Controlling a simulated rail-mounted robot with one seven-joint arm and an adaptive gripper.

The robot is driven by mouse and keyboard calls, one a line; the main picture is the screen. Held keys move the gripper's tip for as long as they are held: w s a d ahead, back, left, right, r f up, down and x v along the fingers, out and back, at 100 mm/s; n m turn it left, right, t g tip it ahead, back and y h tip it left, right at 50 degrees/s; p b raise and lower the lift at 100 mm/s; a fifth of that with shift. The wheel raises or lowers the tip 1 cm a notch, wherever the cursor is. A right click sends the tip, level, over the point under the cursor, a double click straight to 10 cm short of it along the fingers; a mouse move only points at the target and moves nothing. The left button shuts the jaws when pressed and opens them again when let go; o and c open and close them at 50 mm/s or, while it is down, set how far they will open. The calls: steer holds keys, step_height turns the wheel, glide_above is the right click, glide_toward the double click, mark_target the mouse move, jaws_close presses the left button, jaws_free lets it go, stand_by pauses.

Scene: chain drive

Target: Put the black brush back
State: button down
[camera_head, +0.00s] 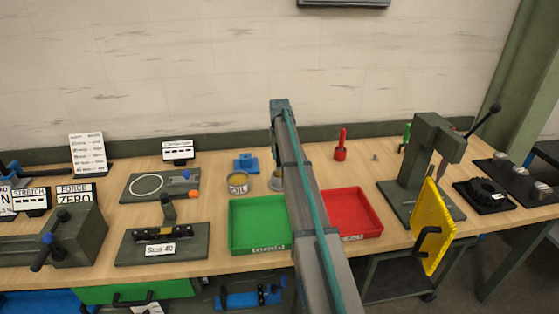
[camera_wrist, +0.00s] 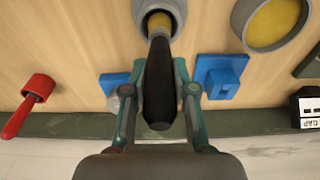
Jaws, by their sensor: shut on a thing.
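The black brush (camera_wrist: 160,85) is between the fingers of my gripper (camera_wrist: 160,72) in the wrist view. My gripper is shut on its black handle. The far end of the brush points at a small grey cup (camera_wrist: 140,8) with yellow showing in it. The handle overlaps the cup's rim; I cannot tell how deep the brush sits in it. In the head view my arm hides the gripper and brush, and only an edge of the cup (camera_head: 275,183) shows beside the arm.
The wider oil dish (camera_head: 237,185) stands beside the cup, with a blue block (camera_head: 246,164) behind it. A green tray (camera_head: 258,247) and a red tray (camera_head: 372,229) lie at the front. A red-handled tool (camera_head: 341,147) stands to the right of my arm.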

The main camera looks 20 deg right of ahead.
mark_target(279, 161)
steer(key=shift+f+p, duration=0.6)
steer(key=shift+f, duration=1.25)
steer(key=shift+f, duration=0.1)
steer(key=c, duration=0.9)
jaws_free()
steer(key=r+b, duration=0.1)
steer(key=r, duration=0.3)
steer(key=s+r+b, duration=0.1)
steer(key=r, duration=0.3)
steer(key=r+b, duration=0.1)
steer(key=r, duration=0.3)
steer(key=shift+s+a+r+b, duration=0.1)
steer(key=shift+s+a+b, duration=0.1)
steer(key=shift+a+b, duration=0.1)
